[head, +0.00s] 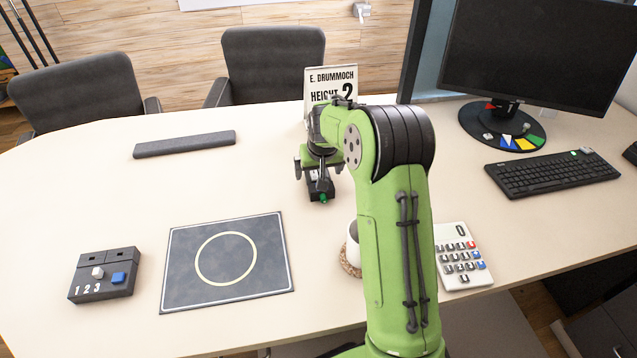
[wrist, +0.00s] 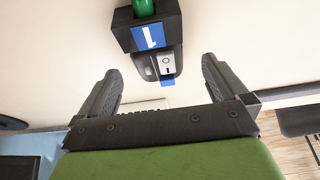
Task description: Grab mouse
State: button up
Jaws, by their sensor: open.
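I cannot surely pick out the mouse. A dark object (head: 631,153), cut off by the right edge of the head view beyond the keyboard, could be it. My gripper (head: 318,168) is over the middle of the table, pointing down, and its fingers are open and empty in the wrist view (wrist: 160,72). Just ahead of the fingers is a black block (wrist: 165,33) with a green end and a blue label reading 1. A rounded dark grey piece (wrist: 150,68) with a pale switch-like part adjoins it. The block also shows below my gripper in the head view (head: 320,188).
A keyboard (head: 550,173) and monitor (head: 540,50) stand at right. A name sign (head: 331,80) stands behind my gripper. A calculator (head: 462,256) and a partly hidden white cup (head: 353,245) flank my arm. A dark mat (head: 190,275) and button box (head: 104,275) lie left.

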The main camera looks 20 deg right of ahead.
jog(key=b+x, duration=0.1)
jog(key=x, duration=0.3)
jog(key=shift+d+f+b, duration=0.25)
jog(key=shift+f+b, duration=0.1)
jog(key=shift+r, duration=0.15)
jog(key=shift+r, duration=0.1)
jog(key=c, duration=1.1)
